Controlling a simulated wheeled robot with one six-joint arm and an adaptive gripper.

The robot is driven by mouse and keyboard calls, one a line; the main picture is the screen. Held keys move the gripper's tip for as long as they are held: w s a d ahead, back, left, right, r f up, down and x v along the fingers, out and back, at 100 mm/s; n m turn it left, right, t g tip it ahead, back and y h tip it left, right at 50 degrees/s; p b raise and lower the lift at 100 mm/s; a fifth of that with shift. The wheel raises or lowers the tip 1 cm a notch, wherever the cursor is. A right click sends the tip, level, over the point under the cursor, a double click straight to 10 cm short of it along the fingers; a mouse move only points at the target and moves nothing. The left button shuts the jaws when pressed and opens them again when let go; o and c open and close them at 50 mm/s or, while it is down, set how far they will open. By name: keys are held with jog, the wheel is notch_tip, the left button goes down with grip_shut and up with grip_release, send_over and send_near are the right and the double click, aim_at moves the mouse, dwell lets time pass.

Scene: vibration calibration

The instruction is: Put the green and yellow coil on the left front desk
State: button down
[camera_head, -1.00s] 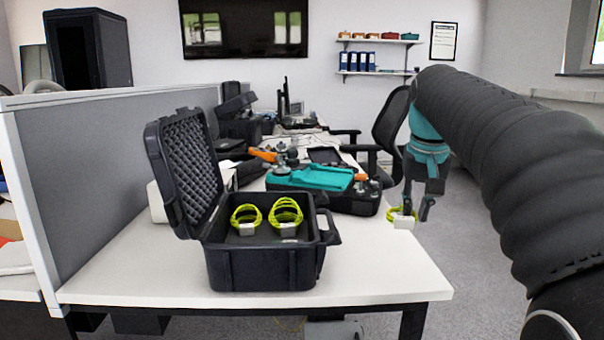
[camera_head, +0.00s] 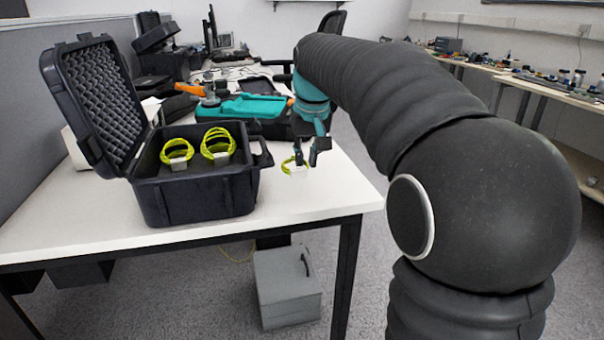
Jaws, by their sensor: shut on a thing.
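My gripper (camera_head: 306,158) is shut on a yellow-green coil with a white block (camera_head: 295,168). It holds the coil near the right side of the white desk (camera_head: 320,200). I cannot tell whether the coil touches the desk top. Two similar yellow-green coils, a left one (camera_head: 176,153) and a right one (camera_head: 218,144), sit inside the open black case (camera_head: 200,202) on the desk.
A teal tool case (camera_head: 250,106) stands behind the black case. A grey partition (camera_head: 25,140) borders the desk on the left. A grey box (camera_head: 287,288) stands on the floor under the desk. Benches with small items (camera_head: 560,95) line the right wall.

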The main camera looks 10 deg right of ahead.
aim_at(305, 165)
jog(key=shift+w+a+f, duration=0.15)
jog(key=shift+a+f, duration=0.15)
jog(key=shift+a, duration=0.05)
jog(key=shift+f+b, duration=0.3)
jog(key=shift+f, duration=1.6)
jog(key=shift+f, duration=0.1)
jog(key=c, duration=1.1)
grip_release()
